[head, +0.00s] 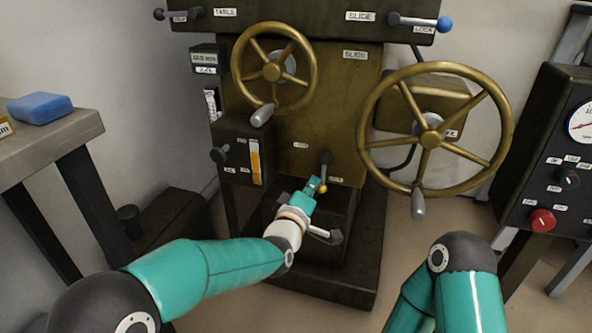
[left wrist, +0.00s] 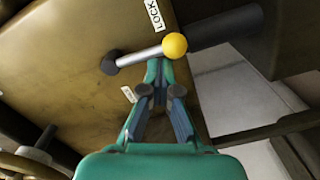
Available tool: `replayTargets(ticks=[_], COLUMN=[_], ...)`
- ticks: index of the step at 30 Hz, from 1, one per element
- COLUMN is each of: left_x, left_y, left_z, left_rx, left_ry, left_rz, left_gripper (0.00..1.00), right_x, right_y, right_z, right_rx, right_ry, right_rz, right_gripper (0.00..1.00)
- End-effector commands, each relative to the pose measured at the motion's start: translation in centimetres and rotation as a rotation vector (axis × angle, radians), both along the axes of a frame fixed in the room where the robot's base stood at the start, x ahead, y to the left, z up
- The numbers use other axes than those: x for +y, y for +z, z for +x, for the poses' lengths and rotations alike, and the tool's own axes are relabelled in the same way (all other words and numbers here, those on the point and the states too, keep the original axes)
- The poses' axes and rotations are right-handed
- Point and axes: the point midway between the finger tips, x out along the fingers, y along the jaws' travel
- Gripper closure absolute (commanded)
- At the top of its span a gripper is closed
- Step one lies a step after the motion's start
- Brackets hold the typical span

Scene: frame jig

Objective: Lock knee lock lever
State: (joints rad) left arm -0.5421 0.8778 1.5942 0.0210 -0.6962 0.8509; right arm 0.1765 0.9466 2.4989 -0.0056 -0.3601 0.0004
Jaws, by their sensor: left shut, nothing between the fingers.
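The knee lock lever is a short metal rod on a dark pivot (head: 324,158), low on the olive machine column. It ends in a yellow ball knob (head: 322,188). In the left wrist view the rod (left wrist: 141,55) runs from its dark pivot to the yellow knob (left wrist: 175,45), beside a LOCK label (left wrist: 154,15). My left gripper (head: 315,184) is at the lever's knob end. In the left wrist view its fingertips (left wrist: 158,72) are shut together and empty, close by the rod and knob. I cannot tell whether they touch. My right gripper is out of view.
A small brass handwheel (head: 272,72) is above the lever, and a large one (head: 430,130) to its right. A lever with a blue knob (head: 444,24) is at top right. A bench with a blue block (head: 40,108) stands left. A control panel (head: 550,150) stands right.

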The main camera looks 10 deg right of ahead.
Motion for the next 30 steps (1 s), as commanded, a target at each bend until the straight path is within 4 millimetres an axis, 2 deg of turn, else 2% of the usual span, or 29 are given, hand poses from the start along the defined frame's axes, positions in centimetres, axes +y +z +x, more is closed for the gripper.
replayTargets(ticks=[5, 9, 12, 21, 30], left_x=[1.4, 3.7, 4.4, 7.3, 8.8], left_y=[-0.4, -0.7, 0.2, 0.2, 0.0], left_z=[0.3, 0.8, -0.9, -5.4, -7.6], left_rx=[0.000, -0.002, 0.004, 0.002, 0.001], left_ry=[0.000, -0.001, -0.007, -0.006, -0.005], left_rz=[0.000, -0.001, 0.001, 0.000, 0.000], left_gripper=[1.00, 1.00, 1.00, 1.00, 1.00], right_x=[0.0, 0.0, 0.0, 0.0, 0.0], right_y=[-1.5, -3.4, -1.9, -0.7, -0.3], right_z=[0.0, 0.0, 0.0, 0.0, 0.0], right_rx=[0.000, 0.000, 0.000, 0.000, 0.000], right_ry=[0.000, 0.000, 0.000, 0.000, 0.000], right_rz=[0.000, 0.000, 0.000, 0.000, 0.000], right_gripper=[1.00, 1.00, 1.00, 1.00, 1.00])
